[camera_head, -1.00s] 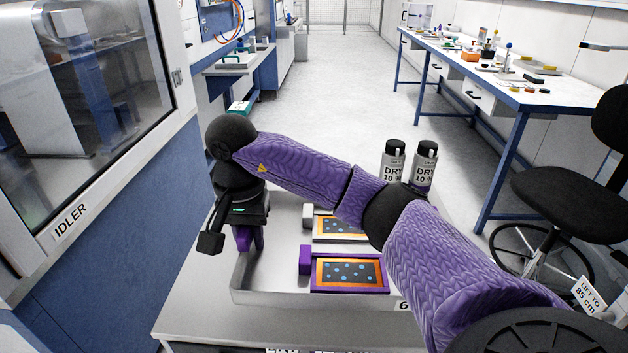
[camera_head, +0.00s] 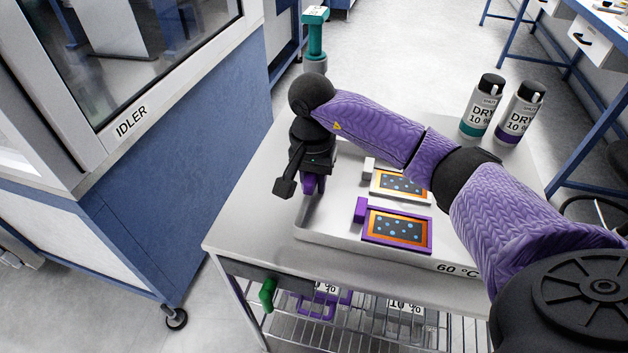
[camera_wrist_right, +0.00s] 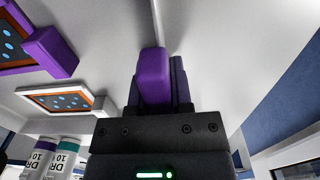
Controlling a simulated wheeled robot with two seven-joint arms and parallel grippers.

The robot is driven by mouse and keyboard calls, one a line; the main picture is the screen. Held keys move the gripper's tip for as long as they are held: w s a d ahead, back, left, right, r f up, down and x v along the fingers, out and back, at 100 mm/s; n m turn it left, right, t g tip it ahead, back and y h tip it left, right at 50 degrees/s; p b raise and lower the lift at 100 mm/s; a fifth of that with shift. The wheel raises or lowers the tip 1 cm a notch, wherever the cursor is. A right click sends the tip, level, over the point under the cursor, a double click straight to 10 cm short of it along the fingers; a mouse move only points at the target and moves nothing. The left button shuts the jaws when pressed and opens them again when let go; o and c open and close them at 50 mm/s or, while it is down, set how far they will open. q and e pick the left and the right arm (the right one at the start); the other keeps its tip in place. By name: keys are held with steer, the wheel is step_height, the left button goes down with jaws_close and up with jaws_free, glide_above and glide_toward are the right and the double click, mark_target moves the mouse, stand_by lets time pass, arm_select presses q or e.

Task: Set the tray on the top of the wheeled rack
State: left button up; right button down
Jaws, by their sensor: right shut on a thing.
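The tray (camera_head: 345,244) is a shallow pale metal one marked 60 °C at its front right. It lies level over the top of the wheeled rack (camera_head: 240,232); I cannot tell whether its whole base touches. The wrist view also shows the shut fingers (camera_wrist_right: 154,80) at the wall. In the tray lie a purple-framed plate (camera_head: 398,228) and a white-framed plate (camera_head: 401,185). My arm hides the tray's right part. My left gripper is out of view.
Two bottles marked DRY, one teal-banded (camera_head: 483,106) and one purple-banded (camera_head: 520,112), stand behind the tray. A green handle (camera_head: 267,294) is at the rack's front left. The blue-sided IDLER cabinet (camera_head: 190,180) stands close at left. Wire shelves hold labelled things below.

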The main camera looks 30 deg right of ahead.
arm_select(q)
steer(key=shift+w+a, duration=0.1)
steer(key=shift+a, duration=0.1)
arm_select(e)
steer(key=shift+f, duration=0.1)
steer(key=c, duration=0.5)
jaws_free()
step_height(320, 180, up, 12)
steer(key=p, duration=0.3)
steer(key=shift+f, duration=0.15)
steer(key=shift+r, duration=0.35)
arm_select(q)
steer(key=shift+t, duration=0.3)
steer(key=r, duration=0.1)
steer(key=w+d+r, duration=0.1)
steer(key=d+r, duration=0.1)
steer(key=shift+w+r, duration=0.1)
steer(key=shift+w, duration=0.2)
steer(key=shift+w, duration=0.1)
arm_select(e)
steer(key=shift+f, duration=0.1)
